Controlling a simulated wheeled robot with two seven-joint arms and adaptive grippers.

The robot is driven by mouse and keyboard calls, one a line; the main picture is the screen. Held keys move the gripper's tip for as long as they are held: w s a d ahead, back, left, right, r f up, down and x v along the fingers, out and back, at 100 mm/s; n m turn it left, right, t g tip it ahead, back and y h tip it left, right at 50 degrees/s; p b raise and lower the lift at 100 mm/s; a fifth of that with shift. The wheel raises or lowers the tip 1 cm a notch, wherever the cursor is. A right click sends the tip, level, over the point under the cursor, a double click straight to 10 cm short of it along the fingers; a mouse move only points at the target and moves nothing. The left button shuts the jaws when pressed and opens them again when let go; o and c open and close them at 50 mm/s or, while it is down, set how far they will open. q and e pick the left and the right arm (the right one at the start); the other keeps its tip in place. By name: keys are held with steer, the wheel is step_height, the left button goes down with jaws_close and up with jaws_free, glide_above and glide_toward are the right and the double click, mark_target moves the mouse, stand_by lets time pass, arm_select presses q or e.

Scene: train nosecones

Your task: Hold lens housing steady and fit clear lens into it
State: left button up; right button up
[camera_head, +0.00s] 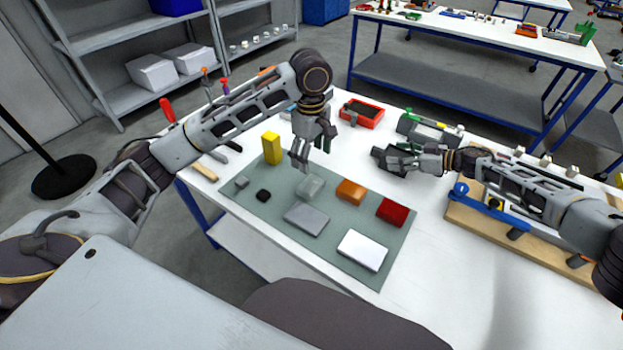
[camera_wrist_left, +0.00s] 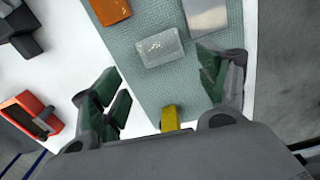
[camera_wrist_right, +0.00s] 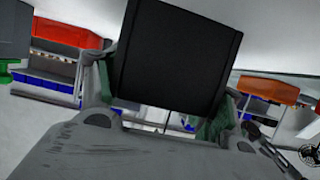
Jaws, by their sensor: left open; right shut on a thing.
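The clear lens (camera_head: 311,186) looks like a pale, see-through block lying on the grey-green mat (camera_head: 330,268). It also shows in the left wrist view (camera_wrist_left: 160,47), lying ahead of and between the fingers. My left gripper (camera_head: 313,152) is open and empty, pointing down above the far part of the mat, apart from the lens. My right gripper (camera_head: 398,159) is shut on a dark block, seemingly the lens housing (camera_wrist_right: 175,50), and holds it right of the mat. The housing fills the middle of the right wrist view; its opening is not visible there.
On the mat are a yellow block (camera_head: 271,148), a grey plate (camera_head: 306,218), an orange block (camera_head: 351,190), a red block (camera_head: 392,211) and a white plate (camera_head: 362,250). A red tray (camera_head: 361,112) stands behind. A wooden board (camera_head: 480,226) with a blue part lies right.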

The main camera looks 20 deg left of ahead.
arm_select(q)
steer(key=s+m+t, duration=0.4)
steer(key=s+m, duration=0.2)
steer(key=m, duration=1.1)
steer(key=shift+s+a+r+h, duration=0.15)
steer(key=shift+s+a+h, duration=0.1)
steer(key=shift+h, duration=0.15)
stand_by(0.4)
glide_above(311, 187)
steer(key=s, duration=0.3)
steer(key=shift+a+f, duration=0.2)
steer(key=shift+f, duration=3)
